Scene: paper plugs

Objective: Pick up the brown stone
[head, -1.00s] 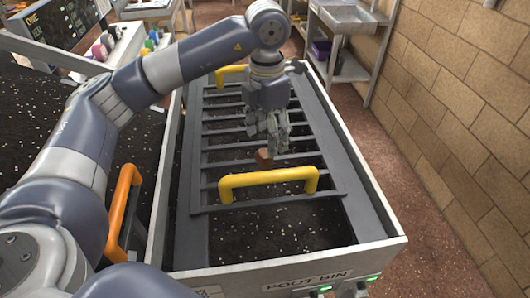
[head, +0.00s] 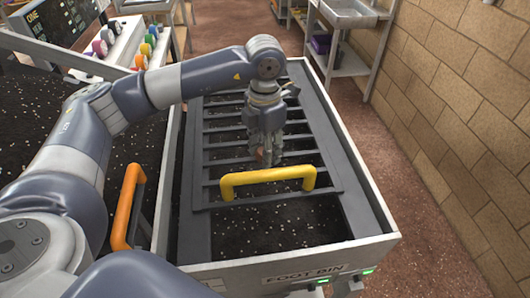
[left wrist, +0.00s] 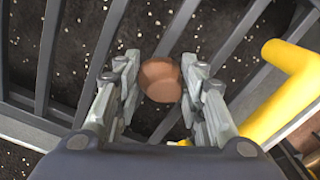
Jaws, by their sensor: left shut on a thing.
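The brown stone (left wrist: 160,80) is a small rounded lump held between the two fingers of my left gripper (left wrist: 161,88) in the left wrist view. The fingers are closed on its sides. In the head view the left gripper (head: 264,152) points down over the grate, just behind the near yellow handle. There the stone (head: 261,154) shows only as a small brown patch at the fingertips. I cannot tell whether it still touches the grate or the soil below. My right gripper is not in view.
A yellow handle (head: 268,176) rises close to the gripper. An orange handle (head: 125,205) stands at left. A brick wall (head: 455,120) lies beyond the floor at right.

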